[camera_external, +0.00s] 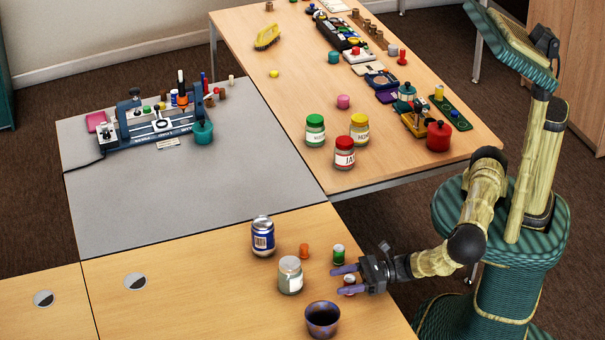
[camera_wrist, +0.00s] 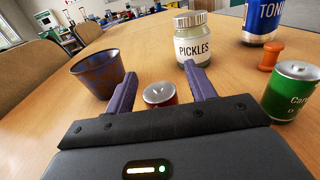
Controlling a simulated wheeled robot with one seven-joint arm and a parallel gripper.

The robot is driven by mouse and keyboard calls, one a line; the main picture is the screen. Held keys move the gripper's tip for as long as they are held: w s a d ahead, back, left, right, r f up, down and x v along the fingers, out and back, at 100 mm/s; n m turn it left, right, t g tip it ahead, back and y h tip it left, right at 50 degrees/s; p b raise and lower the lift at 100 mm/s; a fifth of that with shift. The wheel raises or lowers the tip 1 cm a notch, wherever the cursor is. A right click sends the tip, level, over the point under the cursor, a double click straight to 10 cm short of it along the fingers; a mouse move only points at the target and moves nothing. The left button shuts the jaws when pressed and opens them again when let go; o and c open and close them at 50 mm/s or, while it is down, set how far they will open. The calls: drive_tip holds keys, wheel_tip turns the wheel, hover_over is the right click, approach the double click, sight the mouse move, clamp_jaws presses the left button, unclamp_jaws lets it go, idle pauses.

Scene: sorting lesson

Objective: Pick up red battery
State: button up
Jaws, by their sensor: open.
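The red battery (camera_wrist: 159,94), a short red cylinder with a silver top, stands upright on the wooden table. In the wrist view it is between the two purple fingers of my gripper (camera_wrist: 160,74), with gaps on both sides; its lower part is hidden behind the gripper body. In the external view the red battery (camera_external: 349,284) shows partly between the fingers of my gripper (camera_external: 344,280), low over the table near its right edge. My gripper is open and holds nothing.
A dark blue-brown cup (camera_wrist: 97,76) stands left of the fingers. A pickles jar (camera_wrist: 190,42) stands just beyond them. A green can-like cylinder (camera_wrist: 293,92), an orange peg (camera_wrist: 271,56) and a blue tonic can (camera_wrist: 262,24) stand to the right. A grey mat (camera_external: 180,205) is mostly clear.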

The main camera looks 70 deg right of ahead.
drive_tip(key=c, duration=1.1)
drive_tip(key=shift+r, duration=0.1)
drive_tip(key=shift+c, duration=0.2)
wheel_tip(320, 180, up, 10)
drive_tip(key=p, duration=0.1)
